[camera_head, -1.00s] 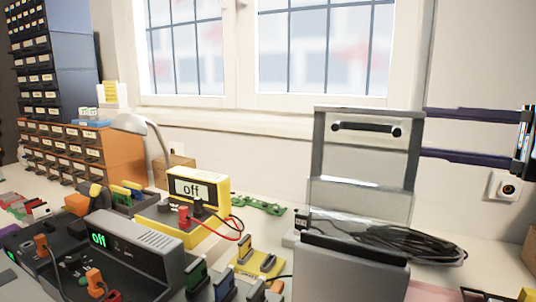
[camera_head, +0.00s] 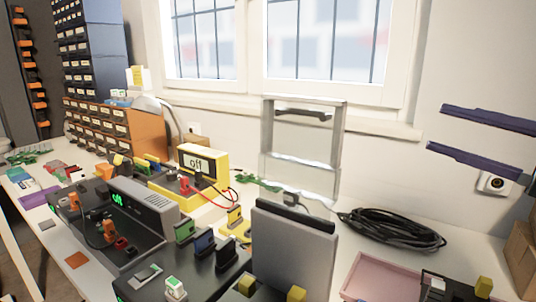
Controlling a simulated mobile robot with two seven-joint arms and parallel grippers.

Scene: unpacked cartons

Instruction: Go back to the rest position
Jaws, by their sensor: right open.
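My right gripper (camera_head: 437,128) reaches in from the right edge of the head view. Its two long dark purple fingers are spread apart, with nothing between them. It hangs in the air in front of the white wall, clear of the bench and to the right of a framed clear panel with a dark handle (camera_head: 303,114). My right gripper's palm is out of the picture. My left gripper is not in view.
A grey box (camera_head: 295,255) stands before the panel. A black cable coil (camera_head: 392,229) and a pink tray (camera_head: 385,276) lie to its right. A brown carton (camera_head: 522,258) sits at the right edge.

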